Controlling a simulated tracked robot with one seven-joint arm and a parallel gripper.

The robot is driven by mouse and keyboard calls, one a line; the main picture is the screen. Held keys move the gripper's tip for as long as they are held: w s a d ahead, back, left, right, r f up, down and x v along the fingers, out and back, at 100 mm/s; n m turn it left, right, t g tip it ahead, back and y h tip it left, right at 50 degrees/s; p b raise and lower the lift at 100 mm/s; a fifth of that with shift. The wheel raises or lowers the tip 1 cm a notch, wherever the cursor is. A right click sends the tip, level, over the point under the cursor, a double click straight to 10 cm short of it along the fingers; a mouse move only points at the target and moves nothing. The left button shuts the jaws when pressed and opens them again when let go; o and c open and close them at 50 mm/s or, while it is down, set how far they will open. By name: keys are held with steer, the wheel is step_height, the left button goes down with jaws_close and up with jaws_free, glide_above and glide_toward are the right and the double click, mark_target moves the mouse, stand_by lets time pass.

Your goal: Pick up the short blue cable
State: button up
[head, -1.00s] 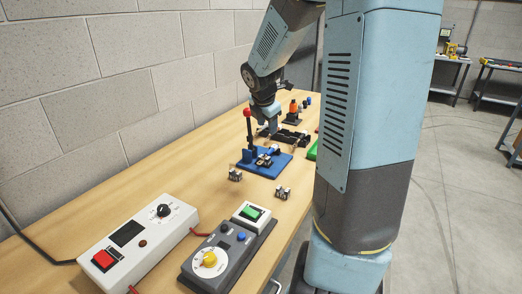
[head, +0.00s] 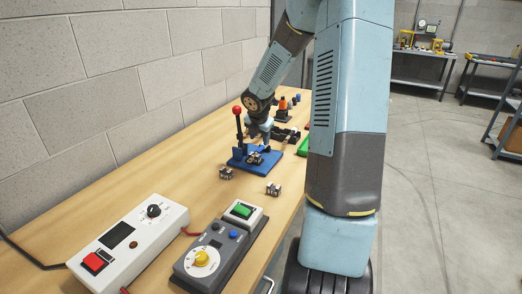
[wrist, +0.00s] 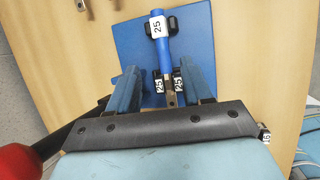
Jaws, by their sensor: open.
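A short, straight blue piece (wrist: 164,55) fits the blue cable best, though I cannot tell for certain. It has a black clip with a white "25" tag (wrist: 157,25) at its upper part, and lies over the blue base plate (wrist: 195,28). Black blocks tagged "25" (wrist: 180,86) flank a metal part at its lower end. My gripper (wrist: 163,70) is open, with one finger on each side of the blue piece and gaps visible. In the head view, my gripper (head: 262,143) is low over the blue plate (head: 240,163); the cable cannot be made out there.
A red-knobbed lever (head: 238,125) stands beside my gripper; its knob shows in the wrist view (wrist: 18,162). Small metal parts (head: 273,189) lie in front of the plate. A white control box (head: 130,240) and a grey one (head: 215,255) occupy the near bench. Tagged cables (wrist: 306,160) show at right.

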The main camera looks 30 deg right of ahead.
mark_target(261, 147)
steer(key=shift+x, duration=2.95)
steer(key=shift+s+d, duration=0.15)
steer(key=shift+s, duration=0.05)
jaws_close()
